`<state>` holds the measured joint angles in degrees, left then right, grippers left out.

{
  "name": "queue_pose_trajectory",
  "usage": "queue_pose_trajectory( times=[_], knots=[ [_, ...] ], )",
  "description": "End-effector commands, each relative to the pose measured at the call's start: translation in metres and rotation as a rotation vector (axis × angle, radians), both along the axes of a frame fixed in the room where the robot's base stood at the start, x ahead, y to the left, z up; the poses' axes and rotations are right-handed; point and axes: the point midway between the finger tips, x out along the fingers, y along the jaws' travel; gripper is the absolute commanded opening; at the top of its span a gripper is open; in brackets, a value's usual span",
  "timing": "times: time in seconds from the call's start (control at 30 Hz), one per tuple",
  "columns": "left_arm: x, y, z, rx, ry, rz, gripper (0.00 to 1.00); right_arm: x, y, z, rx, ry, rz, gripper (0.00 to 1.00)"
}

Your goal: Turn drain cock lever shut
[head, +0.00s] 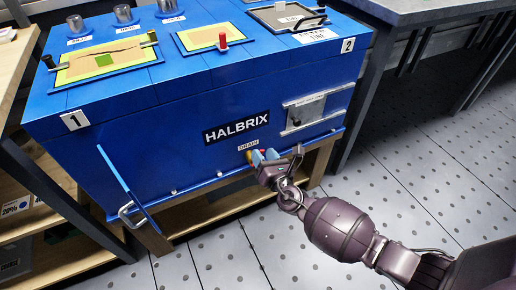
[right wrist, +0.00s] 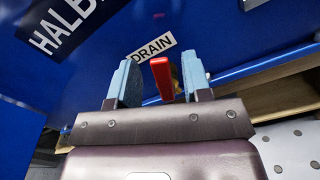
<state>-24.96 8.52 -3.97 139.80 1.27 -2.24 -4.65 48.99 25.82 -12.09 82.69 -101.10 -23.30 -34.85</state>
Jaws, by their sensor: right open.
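The drain cock sits low on the front of the blue cabinet, under the DRAIN label (head: 248,145), which also shows in the right wrist view (right wrist: 150,47). Its red lever (right wrist: 162,78) stands between the two light-blue finger pads of my right gripper (right wrist: 163,85), with gaps visible on both sides. A brass-coloured part (right wrist: 176,72) shows behind the lever, partly hidden. In the head view my right gripper (head: 262,156) is at the cock and covers most of it. The gripper is open around the lever. My left gripper is out of view.
The blue cabinet (head: 170,140) stands on a wooden stand, with trays and a red knob (head: 222,41) on top. A blue bar with a metal handle (head: 127,214) is at its left front. A metal plate (head: 305,110) is right of the drain. The tiled floor (head: 440,150) is clear.

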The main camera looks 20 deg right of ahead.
Motion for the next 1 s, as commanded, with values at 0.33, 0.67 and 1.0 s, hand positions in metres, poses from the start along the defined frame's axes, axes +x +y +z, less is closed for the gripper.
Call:
queue_pose_trajectory(
  times=[0.33,0.67,1.0],
  knots=[
    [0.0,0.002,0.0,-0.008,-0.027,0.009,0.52,0.034,0.001,-0.001,0.001,0.001,-0.001,0.45],
    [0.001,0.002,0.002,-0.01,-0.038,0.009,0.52,0.037,0.001,0.0,0.001,0.001,0.0,0.45],
    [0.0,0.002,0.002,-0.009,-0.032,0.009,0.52,0.037,0.001,0.0,0.001,0.001,0.0,0.0]
  ],
)
